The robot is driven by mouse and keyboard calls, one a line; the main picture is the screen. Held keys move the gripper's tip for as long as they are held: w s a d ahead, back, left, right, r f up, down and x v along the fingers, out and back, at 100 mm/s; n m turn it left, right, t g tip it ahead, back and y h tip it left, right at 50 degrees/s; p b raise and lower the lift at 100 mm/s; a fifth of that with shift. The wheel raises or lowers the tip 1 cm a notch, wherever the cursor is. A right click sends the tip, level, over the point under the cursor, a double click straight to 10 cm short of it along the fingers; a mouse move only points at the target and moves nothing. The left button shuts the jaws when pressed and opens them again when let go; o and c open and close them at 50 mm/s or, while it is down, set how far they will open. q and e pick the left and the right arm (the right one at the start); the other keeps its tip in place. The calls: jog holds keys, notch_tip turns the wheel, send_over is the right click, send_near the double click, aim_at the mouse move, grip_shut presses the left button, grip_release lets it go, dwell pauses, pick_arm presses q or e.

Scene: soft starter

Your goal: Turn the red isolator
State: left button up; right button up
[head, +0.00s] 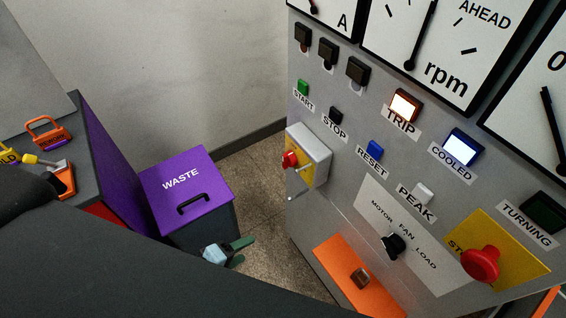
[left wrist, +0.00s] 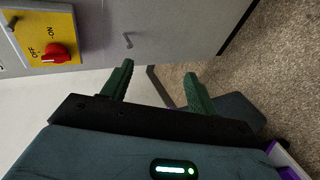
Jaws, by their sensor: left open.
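The red isolator (head: 290,159) is a red knob on the yellow front of a grey box (head: 318,150) at the left edge of the panel. In the left wrist view the red isolator (left wrist: 56,54) sits at the upper left on a yellow plate (left wrist: 50,20) marked OFF and ON. Which mark it points to is hard to tell. My left gripper (head: 245,250) is open and empty, below and left of the box, apart from it. In the left wrist view its green fingers (left wrist: 158,70) are spread, right of the knob. My right gripper is not in view.
The panel carries buttons, lit TRIP (head: 404,105) and COOLED (head: 463,147) lamps, a black selector (head: 393,246) and a red mushroom stop button (head: 481,264). A purple-lidded WASTE bin (head: 215,165) stands behind my left gripper. Orange padlocks (head: 50,132) lie on a grey surface at left.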

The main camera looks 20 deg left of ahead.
pick_arm(q)
jog(key=w+r+n+t+h+b, duration=0.25)
jog(key=w+r+n, duration=0.25)
jog(key=w+n, duration=0.35)
jog(key=n+t+h, duration=0.1)
jog(key=n+h, duration=0.2)
jog(key=n, duration=0.2)
send_near(283, 163)
jog(key=d, duration=0.1)
jog(key=x, duration=0.7)
jog(key=shift+w+a+r, duration=0.2)
jog(key=shift+a, duration=0.1)
jog(key=shift+x, duration=0.85)
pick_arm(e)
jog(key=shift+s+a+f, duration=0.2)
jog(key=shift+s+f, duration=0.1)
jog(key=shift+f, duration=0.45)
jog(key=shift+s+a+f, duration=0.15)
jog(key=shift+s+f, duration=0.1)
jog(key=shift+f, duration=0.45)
pick_arm(q)
jog(key=shift+f, duration=0.1)
jog(key=c, duration=1)
